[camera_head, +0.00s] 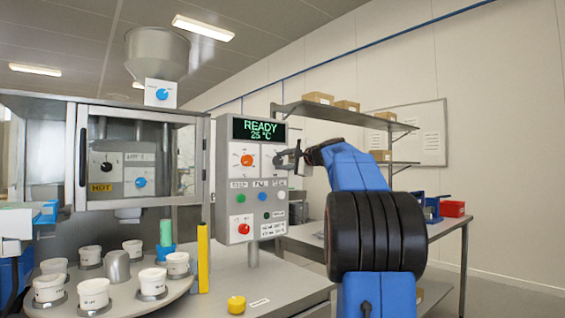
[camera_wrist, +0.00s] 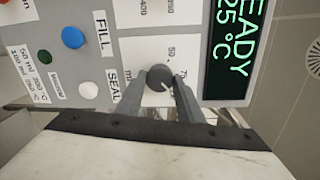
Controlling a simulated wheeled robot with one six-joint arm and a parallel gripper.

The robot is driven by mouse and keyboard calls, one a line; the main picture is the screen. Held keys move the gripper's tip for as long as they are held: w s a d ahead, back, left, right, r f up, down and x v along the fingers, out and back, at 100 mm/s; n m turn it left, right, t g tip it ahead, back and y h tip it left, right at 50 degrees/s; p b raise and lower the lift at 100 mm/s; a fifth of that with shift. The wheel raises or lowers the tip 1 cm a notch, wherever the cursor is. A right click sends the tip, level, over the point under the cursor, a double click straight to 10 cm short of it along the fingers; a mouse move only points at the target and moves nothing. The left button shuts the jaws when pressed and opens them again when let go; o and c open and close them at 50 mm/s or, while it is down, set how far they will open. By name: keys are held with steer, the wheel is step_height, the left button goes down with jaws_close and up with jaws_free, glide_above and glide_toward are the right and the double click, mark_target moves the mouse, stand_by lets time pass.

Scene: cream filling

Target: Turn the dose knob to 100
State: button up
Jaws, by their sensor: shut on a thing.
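The dose knob (camera_wrist: 158,78) is a dark grey round knob on the control panel (camera_head: 224,205), on a white scale plate marked in ml. My gripper (camera_wrist: 160,88) is shut on it, one finger on each side. The gripper also shows at the panel's right side in the head view (camera_head: 291,158), where it hides the knob. In the wrist view, the knob's light pointer line slants toward the lower right. The 50 and part of another number show beside it. My fingers cover the rest of the scale, so I cannot read the setting.
The display (camera_head: 259,130) reads READY 25 °C. An orange knob (camera_head: 243,160) sits left of my gripper. Blue, green and white buttons and a red knob (camera_head: 244,229) are below. A turntable (camera_head: 135,300) with white cups stands at lower left.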

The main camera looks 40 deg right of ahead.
steer(key=shift+f+m, duration=0.15)
steer(key=shift+m, duration=0.65)
steer(key=shift+d, duration=0.1)
steer(key=o, duration=1.1)
steer(key=shift+c, duration=0.2)
steer(key=shift+s, duration=0.1)
steer(key=s+r, duration=0.1)
steer(key=s, duration=1.6)
steer(key=shift+s+d, duration=0.15)
steer(key=shift+d, duration=0.15)
steer(key=shift+a, duration=0.1)
